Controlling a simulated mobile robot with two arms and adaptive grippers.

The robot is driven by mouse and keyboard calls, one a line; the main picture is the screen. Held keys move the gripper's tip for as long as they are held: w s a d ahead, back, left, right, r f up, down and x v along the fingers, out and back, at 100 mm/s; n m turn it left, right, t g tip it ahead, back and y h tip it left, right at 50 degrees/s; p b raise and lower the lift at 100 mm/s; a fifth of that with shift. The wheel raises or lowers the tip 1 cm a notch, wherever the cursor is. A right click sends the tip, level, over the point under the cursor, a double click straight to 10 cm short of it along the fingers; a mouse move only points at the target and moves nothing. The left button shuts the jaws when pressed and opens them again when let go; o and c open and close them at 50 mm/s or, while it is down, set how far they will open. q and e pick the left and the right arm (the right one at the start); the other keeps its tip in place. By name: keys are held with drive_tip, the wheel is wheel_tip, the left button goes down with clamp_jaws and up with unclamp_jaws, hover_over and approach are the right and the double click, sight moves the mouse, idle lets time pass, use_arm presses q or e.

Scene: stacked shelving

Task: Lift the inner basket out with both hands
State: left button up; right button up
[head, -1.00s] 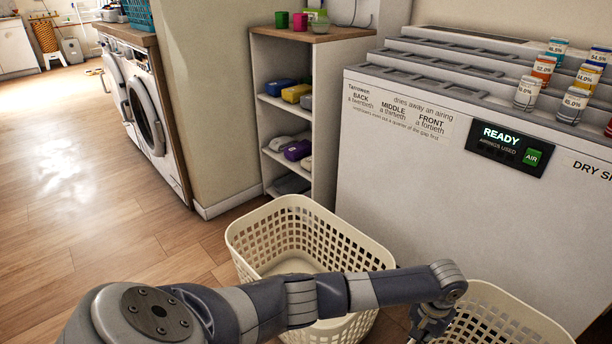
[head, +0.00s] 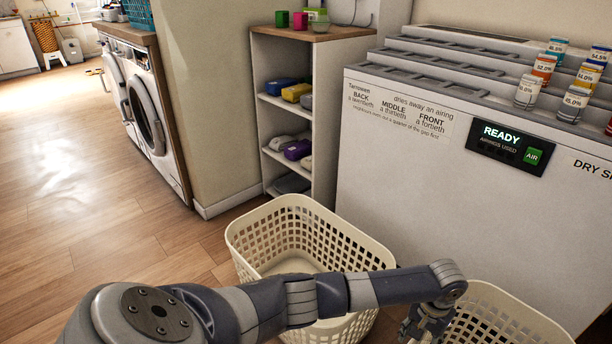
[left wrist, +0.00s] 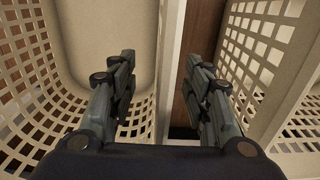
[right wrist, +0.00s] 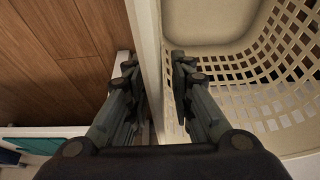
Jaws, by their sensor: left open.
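Two cream lattice laundry baskets stand on the floor in the head view: a left one (head: 310,225) and a right one (head: 510,315), cut off by the lower edge. No nesting of one basket in another is clear. My left gripper (head: 425,325) hangs between them; its wrist view shows it open (left wrist: 163,80), fingers apart around a basket rim (left wrist: 171,60), with lattice walls on both sides. My right gripper (right wrist: 156,75) shows only in its wrist view, one finger each side of a basket rim (right wrist: 147,30); whether it is clamped is unclear.
A white dryer cabinet (head: 400,190) with a READY panel (head: 510,146) stands behind the baskets, with several small jars on top. An open shelf unit (head: 325,120) is behind the left basket. Washing machines (head: 145,110) stand at left. The wooden floor at left is clear.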

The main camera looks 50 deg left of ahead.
use_arm(q)
drive_tip(key=shift+f, duration=0.1)
use_arm(e)
drive_tip(key=shift+s+f, duration=0.1)
drive_tip(key=shift+f, duration=0.05)
use_arm(q)
wheel_tip(320, 180, up, 12)
drive_tip(key=shift+r, duration=0.1)
idle(0.4)
use_arm(e)
drive_tip(key=o, duration=0.6)
drive_tip(key=shift+c, duration=0.2)
drive_tip(key=shift+r, duration=0.2)
drive_tip(key=v, duration=1.2)
drive_tip(key=shift+f, duration=0.1)
